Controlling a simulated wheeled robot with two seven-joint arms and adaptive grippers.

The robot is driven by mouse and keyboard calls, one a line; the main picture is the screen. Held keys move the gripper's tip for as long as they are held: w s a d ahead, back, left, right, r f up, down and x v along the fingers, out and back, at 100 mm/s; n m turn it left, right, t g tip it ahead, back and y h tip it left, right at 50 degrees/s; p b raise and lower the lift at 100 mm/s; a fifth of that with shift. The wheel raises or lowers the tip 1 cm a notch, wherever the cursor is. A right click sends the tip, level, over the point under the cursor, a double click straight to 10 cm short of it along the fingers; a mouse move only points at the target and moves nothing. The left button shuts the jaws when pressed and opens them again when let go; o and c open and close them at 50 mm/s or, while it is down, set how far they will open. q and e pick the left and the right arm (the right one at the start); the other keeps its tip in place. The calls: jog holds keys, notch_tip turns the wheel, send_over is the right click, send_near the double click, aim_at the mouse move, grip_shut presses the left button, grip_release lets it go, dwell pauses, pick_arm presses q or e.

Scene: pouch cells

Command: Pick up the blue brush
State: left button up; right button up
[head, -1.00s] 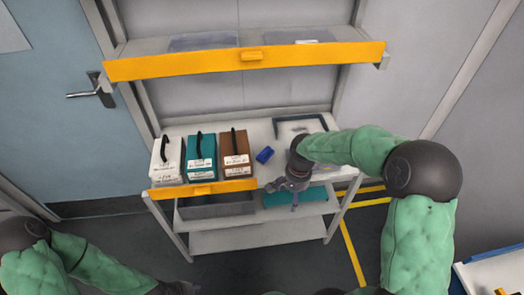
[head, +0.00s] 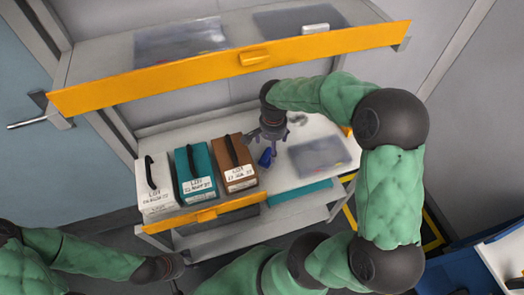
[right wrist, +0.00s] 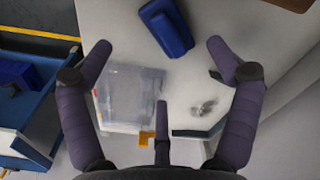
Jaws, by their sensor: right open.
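The blue brush (head: 265,158), a small blue block-like piece, lies on the white middle shelf to the right of the brown box. In the right wrist view the brush (right wrist: 166,27) lies at the top, beyond and between my spread fingers. My right gripper (head: 268,136) is over the shelf, close to the brush in the head view. In the right wrist view my right gripper (right wrist: 160,58) is open with nothing between its fingers. My left gripper (head: 173,268) is at the lower left, away from the shelf; its finger opening is unclear.
White (head: 155,190), teal (head: 195,172) and brown (head: 234,163) boxes with black handles stand left of the brush. A clear tray (head: 320,157) lies right of it. An upper shelf with a yellow front edge (head: 230,62) overhangs the back.

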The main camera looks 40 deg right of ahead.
aim_at(270, 154)
jog(key=shift+s+f, duration=0.1)
jog(key=shift+f, duration=0.85)
jog(key=f+b, duration=0.1)
jog(key=f, duration=0.2)
jog(key=f+b, duration=0.1)
jog(key=f, duration=0.1)
jog(key=shift+w+a+b, duration=0.1)
jog(key=shift+w+b, duration=0.25)
jog(key=c, duration=1.4)
jog(key=shift+r+p, duration=0.35)
jog(key=shift+r, duration=0.2)
notch_tip(270, 154, up, 2)
jog(key=shift+r+p, duration=0.2)
jog(key=shift+p, duration=0.4)
jog(key=shift+s+a+r+p, duration=0.65)
jog(key=shift+s+r, duration=0.95)
jog(key=shift+s, duration=0.65)
jog(key=shift+s+a+r+p, duration=0.7)
jog(key=shift+s+r, duration=0.9)
jog(key=shift+s, duration=0.7)
jog(key=shift+s+a+r+p, duration=0.5)
jog(key=shift+s+r+p, duration=0.3)
jog(key=shift+s+r, duration=1.15)
